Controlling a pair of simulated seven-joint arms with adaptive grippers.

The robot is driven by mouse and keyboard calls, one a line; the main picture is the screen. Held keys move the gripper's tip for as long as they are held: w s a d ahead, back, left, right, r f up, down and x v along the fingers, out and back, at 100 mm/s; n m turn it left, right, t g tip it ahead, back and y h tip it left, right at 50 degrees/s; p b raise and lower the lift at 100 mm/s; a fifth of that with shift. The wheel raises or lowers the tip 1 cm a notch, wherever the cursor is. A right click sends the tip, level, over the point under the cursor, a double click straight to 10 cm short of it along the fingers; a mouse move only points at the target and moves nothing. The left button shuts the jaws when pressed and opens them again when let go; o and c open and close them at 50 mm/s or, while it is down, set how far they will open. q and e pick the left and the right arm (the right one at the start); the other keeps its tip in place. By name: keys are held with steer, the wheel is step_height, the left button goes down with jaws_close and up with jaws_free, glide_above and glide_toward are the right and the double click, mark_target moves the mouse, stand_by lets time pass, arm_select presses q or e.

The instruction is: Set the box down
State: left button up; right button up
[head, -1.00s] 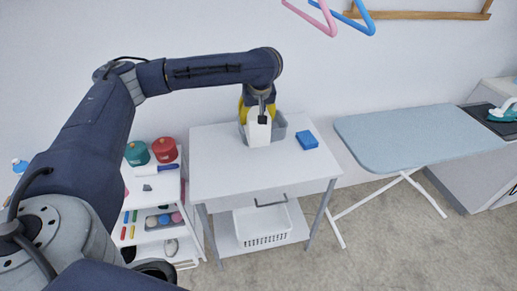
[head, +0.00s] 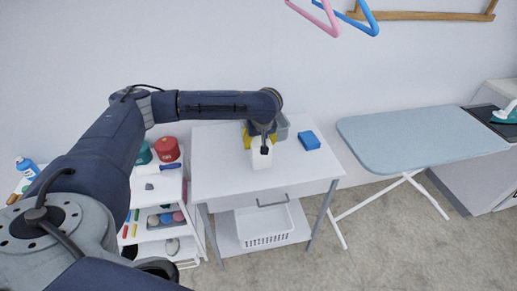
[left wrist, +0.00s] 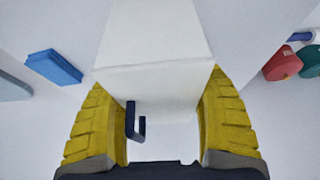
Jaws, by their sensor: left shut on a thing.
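A white box (head: 261,158) is between the yellow fingers of my left gripper (head: 262,138), over the white table (head: 222,175). In the left wrist view the white box (left wrist: 155,45) fills the space between both fingers, which press on its sides. A dark hooked part (left wrist: 135,122) shows at its near face. I cannot tell whether the box's underside touches the table. My right gripper is not in view.
A blue block (head: 309,140) lies to the right. The table's front and left are clear. An ironing board (head: 415,140) stands at right, a white cart (head: 158,195) at left.

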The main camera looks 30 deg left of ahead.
mark_target(260, 140)
arm_select(q)
steer(key=shift+f, duration=1.8)
steer(key=shift+f, duration=0.1)
steer(key=o, duration=1.6)
steer(key=shift+f, duration=0.1)
steer(key=v, duration=1.1)
steer(key=shift+o, duration=0.4)
steer(key=shift+s+d+r, duration=0.2)
steer(key=shift+r, duration=0.4)
